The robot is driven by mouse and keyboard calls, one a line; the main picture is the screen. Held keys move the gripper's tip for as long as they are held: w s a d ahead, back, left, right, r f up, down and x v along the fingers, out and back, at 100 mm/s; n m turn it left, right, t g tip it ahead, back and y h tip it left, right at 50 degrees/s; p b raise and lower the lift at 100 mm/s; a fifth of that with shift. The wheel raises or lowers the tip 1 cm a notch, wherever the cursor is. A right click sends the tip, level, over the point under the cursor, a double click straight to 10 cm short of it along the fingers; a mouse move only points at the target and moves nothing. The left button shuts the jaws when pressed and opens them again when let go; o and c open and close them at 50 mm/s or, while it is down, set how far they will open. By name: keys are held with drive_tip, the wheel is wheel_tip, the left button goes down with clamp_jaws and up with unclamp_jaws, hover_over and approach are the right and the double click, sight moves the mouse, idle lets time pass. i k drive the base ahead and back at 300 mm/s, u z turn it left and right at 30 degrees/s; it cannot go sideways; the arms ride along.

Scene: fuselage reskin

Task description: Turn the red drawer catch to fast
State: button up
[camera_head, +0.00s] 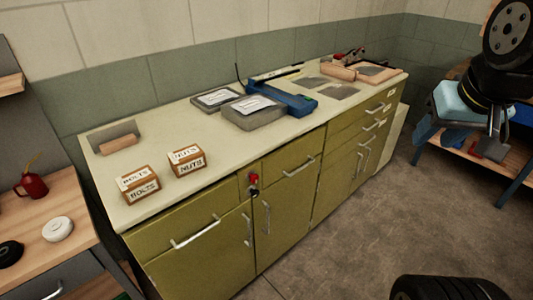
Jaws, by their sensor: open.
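The red drawer catch (253,179) is a small red knob on the front of the olive-green cabinet (290,185), near a narrow drawer front. A small dark round part sits just below it. The catch is too small to tell which way it is turned. My gripper (493,138) hangs at the upper right, far from the catch and over the floor side of the room. It is open, and I see nothing held in it. Part of it blends with the bench behind.
Boxes marked BOLTS (140,187) and NUTS (187,161) stand on the counter, with a blue tool (290,101) and grey cases behind. Bar handles stick out from the cabinet front. Another bench (60,222) stands at left. The floor (370,215) before the cabinet is clear.

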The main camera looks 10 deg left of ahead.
sight(251, 175)
drive_tip(key=z, duration=0.45)
drive_tip(key=i, duration=0.2)
drive_tip(key=u, duration=2.15)
drive_tip(key=i, duration=0.6)
drive_tip(key=z, duration=0.2)
drive_tip(key=k, duration=0.6)
drive_tip(key=u, duration=0.05)
